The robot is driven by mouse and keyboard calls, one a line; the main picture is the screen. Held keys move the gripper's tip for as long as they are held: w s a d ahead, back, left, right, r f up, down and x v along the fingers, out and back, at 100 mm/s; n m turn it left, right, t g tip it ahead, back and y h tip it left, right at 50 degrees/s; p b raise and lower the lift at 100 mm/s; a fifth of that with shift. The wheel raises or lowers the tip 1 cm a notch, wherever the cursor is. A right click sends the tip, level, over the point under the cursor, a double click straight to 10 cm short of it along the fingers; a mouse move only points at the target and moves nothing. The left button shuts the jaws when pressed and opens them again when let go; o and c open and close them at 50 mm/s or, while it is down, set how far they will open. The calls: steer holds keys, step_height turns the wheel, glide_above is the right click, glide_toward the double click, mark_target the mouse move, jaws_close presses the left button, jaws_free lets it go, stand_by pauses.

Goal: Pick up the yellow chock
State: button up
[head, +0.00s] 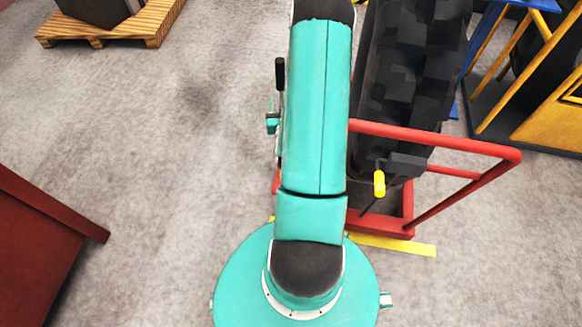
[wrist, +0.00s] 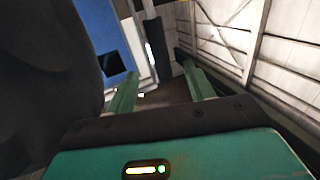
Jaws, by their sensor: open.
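My gripper (wrist: 160,70) shows in the wrist view as two green fingers standing apart, with nothing between them. In the head view my teal arm reaches up the middle and hides what lies behind it; I cannot make out the fingers there. I see no clear yellow chock in either view. A small yellow cylinder (head: 379,183) sits beside a black bracket at the red frame, right of my arm. It looks like a handle grip, and I cannot tell that it is the chock.
A red tubular frame (head: 440,138) and a large dark treaded form (head: 405,85) stand right of my arm. A wooden pallet (head: 110,28) bears a dark block at upper left. A red box edge (head: 40,235) is at left. Grey floor (head: 170,180) between is clear.

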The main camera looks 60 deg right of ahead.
mark_target(281, 80)
steer(key=x, duration=1.3)
steer(key=shift+d+r, duration=0.1)
steer(key=shift+r, duration=0.05)
steer(key=c, duration=1)
steer(key=shift+r, duration=0.15)
steer(key=shift+c, duration=0.7)
steer(key=shift+r, duration=0.1)
